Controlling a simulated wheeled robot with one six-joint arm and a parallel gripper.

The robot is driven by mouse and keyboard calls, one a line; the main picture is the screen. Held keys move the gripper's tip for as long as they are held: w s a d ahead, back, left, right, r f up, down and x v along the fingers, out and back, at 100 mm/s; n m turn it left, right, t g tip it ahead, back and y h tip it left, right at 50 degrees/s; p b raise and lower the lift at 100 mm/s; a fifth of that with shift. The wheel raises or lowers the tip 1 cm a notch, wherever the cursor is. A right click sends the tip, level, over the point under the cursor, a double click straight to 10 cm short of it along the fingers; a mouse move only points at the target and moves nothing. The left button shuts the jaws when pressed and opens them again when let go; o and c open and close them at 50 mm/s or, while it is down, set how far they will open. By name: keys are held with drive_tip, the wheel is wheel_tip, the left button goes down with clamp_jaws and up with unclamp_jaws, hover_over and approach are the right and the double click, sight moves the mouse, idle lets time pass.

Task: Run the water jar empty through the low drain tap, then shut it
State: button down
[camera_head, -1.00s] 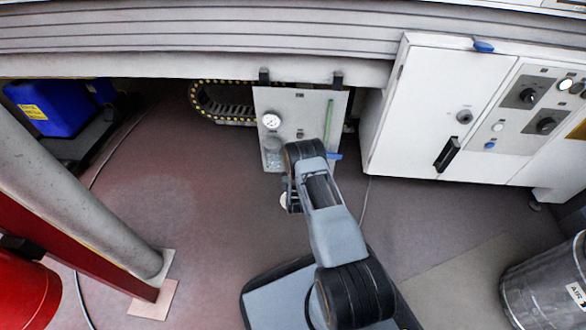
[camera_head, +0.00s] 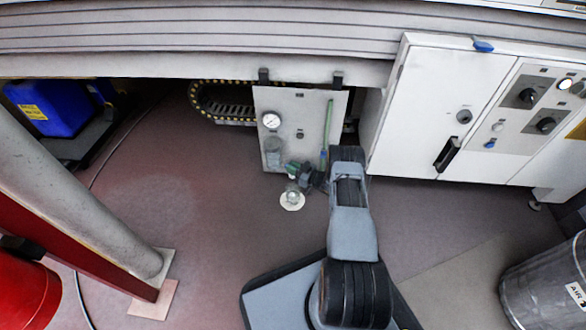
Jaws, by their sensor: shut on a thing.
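The grey panel (camera_head: 313,108) hangs under the long beam and carries a round gauge (camera_head: 271,120). The water jar (camera_head: 272,150) looks like a grey, cloudy bowl below the gauge; its water level cannot be made out. My gripper (camera_head: 298,172) is at the panel's lower edge, just right of and below the jar. It is shut on a small green part (camera_head: 291,167), which looks like the drain tap's handle; my fingers partly hide it, so its angle is unclear. A clear cup on a pale round base (camera_head: 292,201) is on the floor below.
A thin green tube (camera_head: 328,122) runs down the panel's right side. A white cabinet (camera_head: 425,115) with knobs stands right. A grey post (camera_head: 80,210) and red drum (camera_head: 25,300) are left, a metal bin (camera_head: 545,285) lower right.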

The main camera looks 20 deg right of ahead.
drive_tip(key=shift+n+g+y, duration=1.9)
drive_tip(key=shift+g+y, duration=0.2)
drive_tip(key=shift+y, duration=0.1)
drive_tip(key=c, duration=1.1)
unclamp_jaws()
drive_tip(key=shift+p+v, duration=0.6)
drive_tip(key=shift+v, duration=3.15)
